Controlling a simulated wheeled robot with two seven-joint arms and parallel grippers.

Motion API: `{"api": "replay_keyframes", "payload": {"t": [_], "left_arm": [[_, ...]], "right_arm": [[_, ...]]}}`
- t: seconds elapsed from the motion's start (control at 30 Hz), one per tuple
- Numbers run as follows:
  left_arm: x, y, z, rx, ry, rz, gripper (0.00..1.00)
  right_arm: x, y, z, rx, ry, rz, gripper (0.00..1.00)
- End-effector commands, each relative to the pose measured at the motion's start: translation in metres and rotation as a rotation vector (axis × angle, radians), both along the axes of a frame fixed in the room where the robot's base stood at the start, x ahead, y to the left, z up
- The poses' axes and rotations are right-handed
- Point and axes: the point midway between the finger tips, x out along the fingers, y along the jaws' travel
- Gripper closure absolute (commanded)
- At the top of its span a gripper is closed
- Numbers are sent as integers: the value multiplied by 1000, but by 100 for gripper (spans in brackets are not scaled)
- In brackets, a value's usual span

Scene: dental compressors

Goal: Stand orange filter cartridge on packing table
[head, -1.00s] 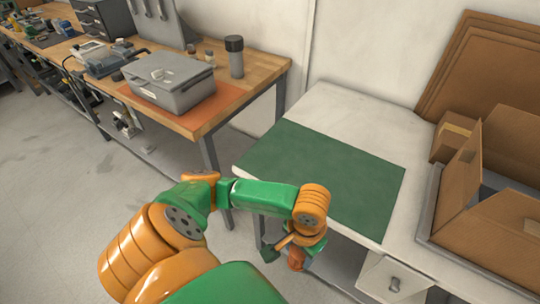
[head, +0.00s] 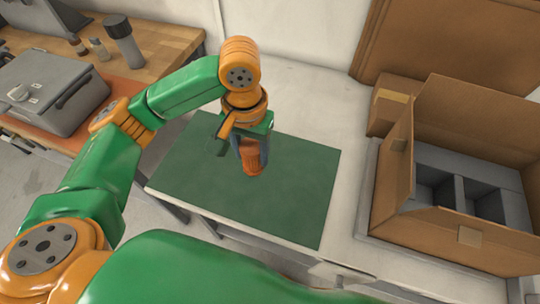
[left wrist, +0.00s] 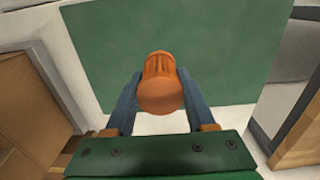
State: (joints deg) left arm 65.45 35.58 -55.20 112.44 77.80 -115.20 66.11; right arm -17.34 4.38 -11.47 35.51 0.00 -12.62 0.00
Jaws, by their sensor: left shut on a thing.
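The orange filter cartridge (head: 251,160) is between the fingers of my left gripper (head: 249,150), which is shut on it. In the left wrist view the cartridge (left wrist: 161,86) shows its rounded end and ribbed side between the two blue-grey fingers (left wrist: 158,104). The packing table (head: 335,110) has a green mat (head: 285,190) on it. In the head view the cartridge is over the mat; I cannot tell whether its lower end touches the mat. My right gripper is not in view.
An open cardboard box (head: 440,225) with grey dividers stands on the table's right side, with a small closed carton (head: 392,105) behind it. A wooden bench (head: 165,42) with a grey case (head: 50,90) is at left. The mat around the cartridge is clear.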

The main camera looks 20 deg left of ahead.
Motion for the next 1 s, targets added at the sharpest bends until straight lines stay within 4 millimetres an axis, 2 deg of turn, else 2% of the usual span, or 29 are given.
{"api": "replay_keyframes", "payload": {"t": [0.1,0.2,0.33,0.5,0.83,0.87,0.97,1.0], "left_arm": [[25,-11,-32,0,6,1,100],[41,-15,-48,1,2,0,100],[53,-20,-64,1,2,0,100],[53,-19,-91,2,0,-2,100],[54,-19,-96,0,0,0,100],[54,-19,-96,0,-1,0,43],[54,-19,-96,0,-1,0,16],[54,-19,-96,0,-1,0,15]], "right_arm": [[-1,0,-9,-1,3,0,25],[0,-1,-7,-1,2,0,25],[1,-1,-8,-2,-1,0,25],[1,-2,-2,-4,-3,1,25],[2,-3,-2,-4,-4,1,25],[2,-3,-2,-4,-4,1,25],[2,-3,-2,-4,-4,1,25],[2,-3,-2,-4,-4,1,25]]}}
